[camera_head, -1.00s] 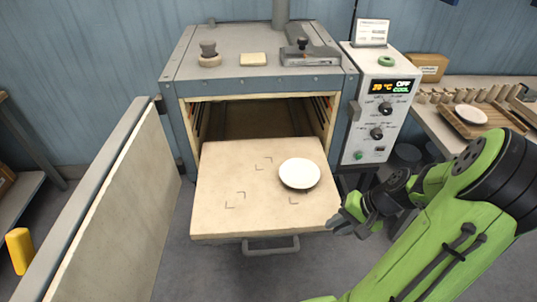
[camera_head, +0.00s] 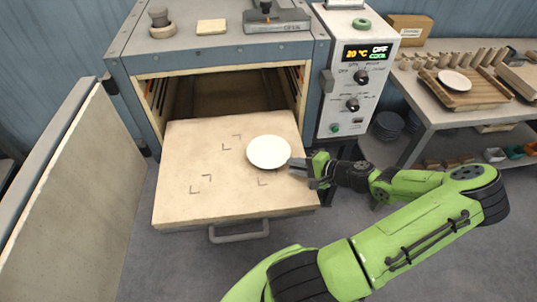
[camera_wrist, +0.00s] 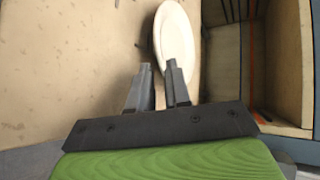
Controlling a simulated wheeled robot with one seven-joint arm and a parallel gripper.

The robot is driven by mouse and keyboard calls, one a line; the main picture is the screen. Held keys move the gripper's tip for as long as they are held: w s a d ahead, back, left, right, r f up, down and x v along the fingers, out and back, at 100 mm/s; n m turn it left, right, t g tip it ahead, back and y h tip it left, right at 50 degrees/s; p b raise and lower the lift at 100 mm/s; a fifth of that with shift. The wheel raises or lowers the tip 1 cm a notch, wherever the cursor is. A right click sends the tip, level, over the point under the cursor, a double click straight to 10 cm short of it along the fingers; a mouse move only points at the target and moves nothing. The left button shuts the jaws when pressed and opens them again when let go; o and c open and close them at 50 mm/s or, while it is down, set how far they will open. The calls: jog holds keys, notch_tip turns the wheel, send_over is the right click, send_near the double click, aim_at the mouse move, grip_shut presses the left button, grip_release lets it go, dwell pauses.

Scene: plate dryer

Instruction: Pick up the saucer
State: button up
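The white saucer (camera_head: 268,151) lies on the pulled-out beige shelf (camera_head: 185,205) of the dryer, toward its right side. My gripper (camera_head: 294,164) is at the saucer's right edge, low over the shelf. In the wrist view the two dark fingers of my gripper (camera_wrist: 158,68) stand apart with a gap between them. The saucer (camera_wrist: 174,30) shows ahead of and beside them, and the right finger covers part of it. I cannot tell whether a finger touches the saucer.
The dryer's open door (camera_head: 62,190) stands at the left. The control panel (camera_head: 355,85) is right of the opening. A second white plate (camera_head: 455,81) sits on a wooden tray (camera_head: 480,97) on the right table. A handle (camera_head: 239,232) hangs below the shelf front.

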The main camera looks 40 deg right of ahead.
aim_at(283, 163)
jog(key=b+x, duration=0.1)
jog(key=x, duration=0.4)
jog(key=shift+a, duration=0.1)
jog(key=shift+s, duration=0.15)
grip_shut()
jog(key=shift+r, duration=0.15)
